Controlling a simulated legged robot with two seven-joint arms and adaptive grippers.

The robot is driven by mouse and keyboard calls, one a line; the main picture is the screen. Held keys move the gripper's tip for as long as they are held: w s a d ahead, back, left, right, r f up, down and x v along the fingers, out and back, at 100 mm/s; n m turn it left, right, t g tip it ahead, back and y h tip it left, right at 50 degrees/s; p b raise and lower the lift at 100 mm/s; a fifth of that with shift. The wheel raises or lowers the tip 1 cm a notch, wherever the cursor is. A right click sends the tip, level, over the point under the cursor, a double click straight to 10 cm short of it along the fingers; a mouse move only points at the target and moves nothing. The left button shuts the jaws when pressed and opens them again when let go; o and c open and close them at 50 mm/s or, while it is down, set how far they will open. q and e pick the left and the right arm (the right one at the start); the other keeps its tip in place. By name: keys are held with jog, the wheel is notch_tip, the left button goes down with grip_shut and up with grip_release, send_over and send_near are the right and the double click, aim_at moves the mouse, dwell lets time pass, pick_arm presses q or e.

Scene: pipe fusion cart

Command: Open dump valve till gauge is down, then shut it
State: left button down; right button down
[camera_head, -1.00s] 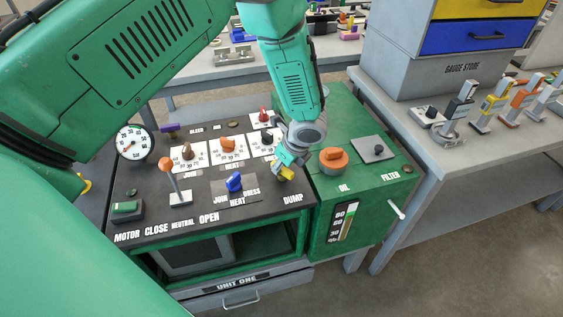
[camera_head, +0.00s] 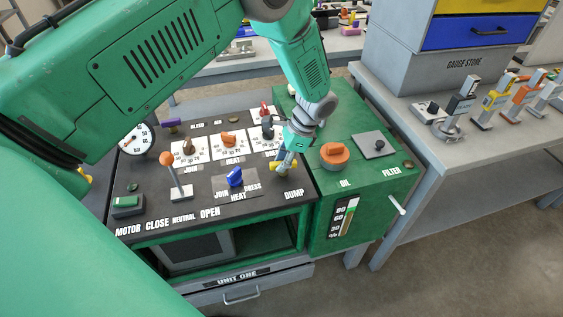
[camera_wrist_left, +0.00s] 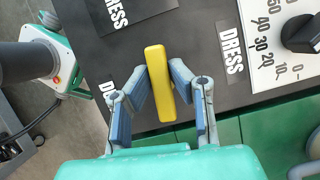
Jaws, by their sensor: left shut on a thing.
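The yellow dump valve handle (camera_head: 276,167) is on the black panel, above the DUMP label (camera_head: 294,194). My left gripper (camera_head: 285,166) is shut on it from above and hides part of it. In the left wrist view the yellow handle (camera_wrist_left: 160,83) is a long bar between the two blue-grey fingers (camera_wrist_left: 158,90). The round white pressure gauge (camera_head: 138,139) is at the panel's left. My arm covers part of its face, and the needle reading is too small to tell. My right gripper is not in view.
An orange-knobbed lever (camera_head: 175,180), a blue knob (camera_head: 235,177) and several dial knobs stand near on the panel. The green oil unit with an orange cap (camera_head: 334,155) is just right. A gauge bench (camera_head: 465,165) stands farther right.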

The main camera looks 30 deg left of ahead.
pick_arm(q)
jog(key=shift+w+d+n, duration=0.1)
jog(key=shift+w+n, duration=0.1)
jog(key=shift+n, duration=0.4)
jog(key=shift+r+h, duration=0.1)
jog(key=shift+h, duration=0.2)
jog(key=c, duration=1.5)
grip_release()
jog(key=shift+w, duration=0.1)
jog(key=shift+d+r, duration=0.15)
jog(key=shift+r, duration=0.15)
jog(key=v, duration=1.1)
jog(key=shift+w+d, duration=0.1)
jog(key=shift+w, duration=0.2)
